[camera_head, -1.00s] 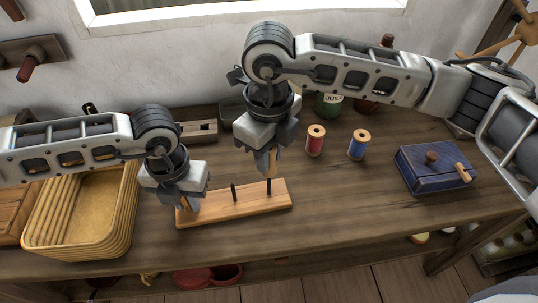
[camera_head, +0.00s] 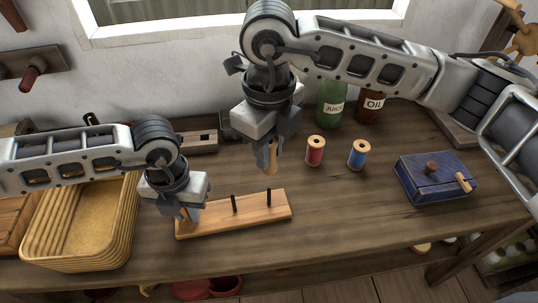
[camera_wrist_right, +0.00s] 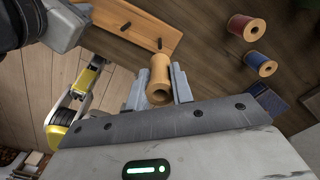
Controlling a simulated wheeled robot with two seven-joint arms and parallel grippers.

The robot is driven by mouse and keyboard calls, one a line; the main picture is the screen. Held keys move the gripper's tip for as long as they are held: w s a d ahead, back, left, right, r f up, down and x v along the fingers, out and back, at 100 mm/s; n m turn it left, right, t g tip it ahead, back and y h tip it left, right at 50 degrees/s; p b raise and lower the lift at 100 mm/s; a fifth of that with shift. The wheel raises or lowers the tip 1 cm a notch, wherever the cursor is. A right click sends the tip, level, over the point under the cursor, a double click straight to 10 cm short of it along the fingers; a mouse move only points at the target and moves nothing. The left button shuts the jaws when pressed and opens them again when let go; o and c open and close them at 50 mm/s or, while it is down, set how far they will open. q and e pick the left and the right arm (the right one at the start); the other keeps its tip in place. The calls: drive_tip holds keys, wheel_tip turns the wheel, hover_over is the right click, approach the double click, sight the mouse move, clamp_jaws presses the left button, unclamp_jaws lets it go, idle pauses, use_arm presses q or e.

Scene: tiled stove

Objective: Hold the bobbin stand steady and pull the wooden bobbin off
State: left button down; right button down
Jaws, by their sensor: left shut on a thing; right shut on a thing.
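The bobbin stand (camera_head: 252,212) is a light wooden board with dark upright pegs, lying on the workbench; it also shows at the top of the right wrist view (camera_wrist_right: 138,25). My left gripper (camera_head: 187,213) is shut on the stand's left end. My right gripper (camera_head: 269,168) is shut on the wooden bobbin (camera_head: 271,158) and holds it in the air above the pegs, clear of the stand. In the right wrist view the bare bobbin (camera_wrist_right: 159,80) sits between the two fingers (camera_wrist_right: 157,88). Both pegs I see to the right of my left gripper are bare.
A red spool (camera_head: 315,151) and a blue spool (camera_head: 358,154) stand to the right. Farther right is a blue box (camera_head: 436,178). A wicker basket (camera_head: 75,255) stands at left. Bottles labelled juice (camera_head: 331,104) and oil (camera_head: 371,103) stand at the back. The bench front right of the stand is clear.

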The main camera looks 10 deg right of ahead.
use_arm(q)
drive_tip(key=c, duration=1.2)
unclamp_jaws()
use_arm(e)
drive_tip(key=shift+r, duration=0.25)
